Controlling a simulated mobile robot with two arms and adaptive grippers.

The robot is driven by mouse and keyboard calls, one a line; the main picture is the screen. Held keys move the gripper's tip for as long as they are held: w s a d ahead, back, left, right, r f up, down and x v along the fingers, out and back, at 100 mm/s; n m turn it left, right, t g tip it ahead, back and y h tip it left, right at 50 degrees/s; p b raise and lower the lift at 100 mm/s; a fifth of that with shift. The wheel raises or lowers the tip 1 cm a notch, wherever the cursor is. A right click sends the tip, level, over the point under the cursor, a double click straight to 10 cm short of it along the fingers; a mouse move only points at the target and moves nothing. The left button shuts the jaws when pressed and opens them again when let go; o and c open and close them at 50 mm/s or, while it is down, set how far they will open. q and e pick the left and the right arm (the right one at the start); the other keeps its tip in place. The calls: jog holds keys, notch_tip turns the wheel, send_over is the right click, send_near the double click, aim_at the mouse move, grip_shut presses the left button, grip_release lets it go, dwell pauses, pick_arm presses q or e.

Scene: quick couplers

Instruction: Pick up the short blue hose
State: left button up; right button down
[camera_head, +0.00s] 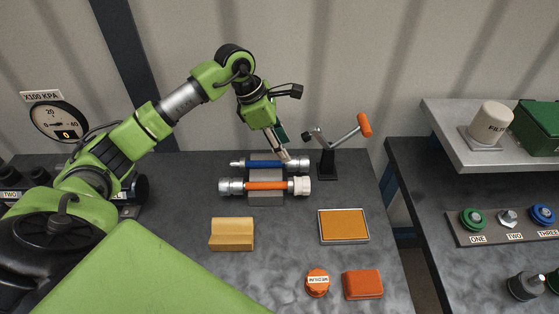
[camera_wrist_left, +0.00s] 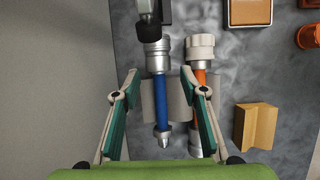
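The short blue hose (camera_head: 263,164) lies across the back of a grey block on the table. It has a silver coupler at one end and a narrow silver tip at the other. My left gripper (camera_head: 286,156) is above it, close to its right end in the head view. In the left wrist view, my left gripper (camera_wrist_left: 158,73) is open, with one finger on each side of the blue hose (camera_wrist_left: 161,103) and gaps between. Contact is not visible. My right gripper is in neither view.
An orange hose (camera_head: 265,185) lies parallel and close in front, near one finger in the left wrist view. A black stand with an orange-handled lever (camera_head: 328,163) stands just right. A yellow block (camera_head: 231,234) and an orange-topped tray (camera_head: 343,226) sit nearer the front.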

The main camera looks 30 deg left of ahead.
aim_at(269, 164)
pick_arm(q)
jog(key=shift+w+d+f, duration=0.25)
jog(key=shift+f, duration=0.4)
jog(key=shift+w+f, duration=0.15)
jog(key=shift+f, duration=0.2)
jog(key=shift+d+f, duration=0.1)
jog(key=shift+f, duration=0.1)
jog(key=shift+f+p, duration=0.35)
jog(key=shift+p, duration=0.1)
jog(key=p+x, duration=0.1)
jog(key=x, duration=0.2)
jog(key=shift+f, duration=0.3)
jog(key=shift+w+f, duration=0.1)
jog(key=shift+f, duration=0.25)
jog(key=c, duration=1)
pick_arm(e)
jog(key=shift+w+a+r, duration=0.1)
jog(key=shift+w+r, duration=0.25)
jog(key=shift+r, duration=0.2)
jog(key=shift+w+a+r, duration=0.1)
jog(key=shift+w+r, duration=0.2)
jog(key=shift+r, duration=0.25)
